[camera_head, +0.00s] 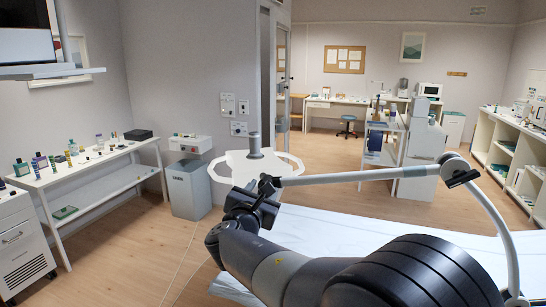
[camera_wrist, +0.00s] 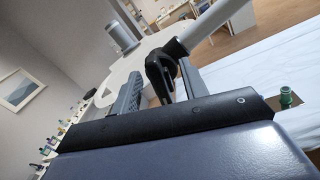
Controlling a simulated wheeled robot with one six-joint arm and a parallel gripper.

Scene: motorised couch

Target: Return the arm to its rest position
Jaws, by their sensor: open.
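My arm reaches over the couch (camera_head: 335,232), which has a white sheet. My gripper (camera_head: 264,190) is at the far left end of a pale rail (camera_head: 370,174), close to its black end piece. In the wrist view my gripper (camera_wrist: 160,84) has its two grey fingers apart. The black end piece (camera_wrist: 160,70) of the rail shows between or just beyond them; I cannot tell if they touch. The fingers' exact contact is hidden in the head view by my wrist.
A white panel with a grey cylinder (camera_head: 255,146) stands just beyond my gripper. A grey bin (camera_head: 188,189) and a side table (camera_head: 95,163) with several bottles are at the left. White shelves (camera_head: 510,155) line the right. Open floor (camera_head: 330,150) lies behind the couch.

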